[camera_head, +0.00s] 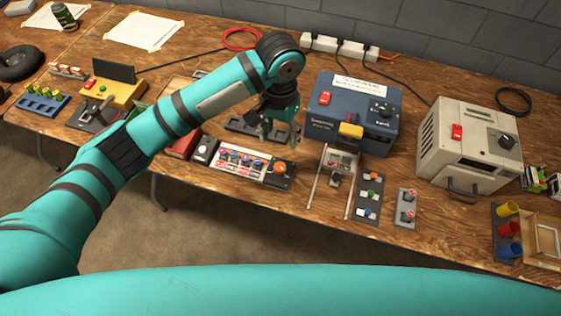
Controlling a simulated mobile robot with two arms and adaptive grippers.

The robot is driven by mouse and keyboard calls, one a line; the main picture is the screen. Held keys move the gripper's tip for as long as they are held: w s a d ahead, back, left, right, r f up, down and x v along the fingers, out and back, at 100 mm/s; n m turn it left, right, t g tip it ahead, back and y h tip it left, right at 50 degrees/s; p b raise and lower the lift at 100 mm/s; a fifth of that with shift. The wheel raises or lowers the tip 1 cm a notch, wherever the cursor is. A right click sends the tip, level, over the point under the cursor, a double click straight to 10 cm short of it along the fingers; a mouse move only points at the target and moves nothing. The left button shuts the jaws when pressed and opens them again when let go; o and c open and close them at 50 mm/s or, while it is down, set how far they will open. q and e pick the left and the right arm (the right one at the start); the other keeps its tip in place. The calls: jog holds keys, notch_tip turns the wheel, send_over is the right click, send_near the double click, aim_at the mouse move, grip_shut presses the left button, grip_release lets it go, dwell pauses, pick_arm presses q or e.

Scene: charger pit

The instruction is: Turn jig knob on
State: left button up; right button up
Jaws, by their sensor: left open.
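A blue box (340,123) stands at the back middle of the table. It has a red switch (324,97), a black knob (381,109) on its top right and a yellow block (350,130) at its front. I cannot read its labels well enough to tell whether it is the jig. A grey-white box (450,160) to its right also carries a red switch (457,131) and a black knob (507,141). My left gripper (280,138) points down, open and empty, left of the blue box and above a panel with an orange knob (280,168). My right gripper is out of view.
A rail fixture (333,180), a block strip (369,195) and a small grey switch plate (406,207) lie in front of the blue box. A power strip (340,46) is behind it. Coloured cups (508,229) stand at the right. Bare wood shows between these things.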

aim_at(280, 165)
pick_arm(q)
notch_tip(280, 165, down, 13)
jog(key=shift+f, duration=0.2)
jog(key=shift+c, duration=0.2)
grip_shut()
